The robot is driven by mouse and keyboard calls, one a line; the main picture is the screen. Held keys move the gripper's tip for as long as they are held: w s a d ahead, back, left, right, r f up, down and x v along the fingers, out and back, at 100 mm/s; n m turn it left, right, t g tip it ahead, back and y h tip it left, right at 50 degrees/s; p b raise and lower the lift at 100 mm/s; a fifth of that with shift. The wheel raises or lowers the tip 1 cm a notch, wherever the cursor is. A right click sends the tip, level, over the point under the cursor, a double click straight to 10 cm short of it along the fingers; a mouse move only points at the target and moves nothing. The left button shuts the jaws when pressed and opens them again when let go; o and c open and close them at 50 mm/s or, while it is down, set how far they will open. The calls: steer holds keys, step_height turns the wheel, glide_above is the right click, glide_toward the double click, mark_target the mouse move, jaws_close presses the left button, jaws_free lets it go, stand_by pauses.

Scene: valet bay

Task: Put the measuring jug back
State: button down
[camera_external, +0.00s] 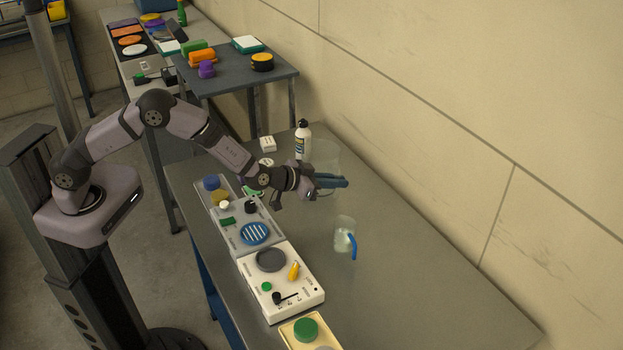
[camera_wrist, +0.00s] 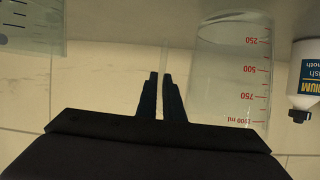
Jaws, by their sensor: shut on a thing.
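A large clear measuring jug (camera_external: 325,156) is at my gripper (camera_external: 333,181), over the far part of the grey bench. In the wrist view the jug (camera_wrist: 222,75) has red marks up to 1000 ml and appears upside down in the picture. There my gripper (camera_wrist: 161,95) is shut on a thin clear upright strip beside the jug, which looks like its handle. Whether the jug's base touches the bench is unclear. A smaller clear jug with a blue handle (camera_external: 344,236) stands on the bench nearer the camera.
A white bottle with a black cap (camera_external: 302,140) stands close to the large jug; it shows at the wrist view's right (camera_wrist: 307,75). Panels with knobs and pads (camera_external: 281,283) line the bench's left edge. The bench's right side (camera_external: 430,290) is clear. A wall runs behind.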

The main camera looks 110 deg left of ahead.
steer(key=shift+f, duration=0.65)
steer(key=shift+f, duration=0.15)
steer(key=c, duration=1.9)
jaws_free()
steer(key=shift+r, duration=0.2)
steer(key=b+v, duration=0.3)
steer(key=v, duration=0.9)
steer(key=shift+d, duration=0.1)
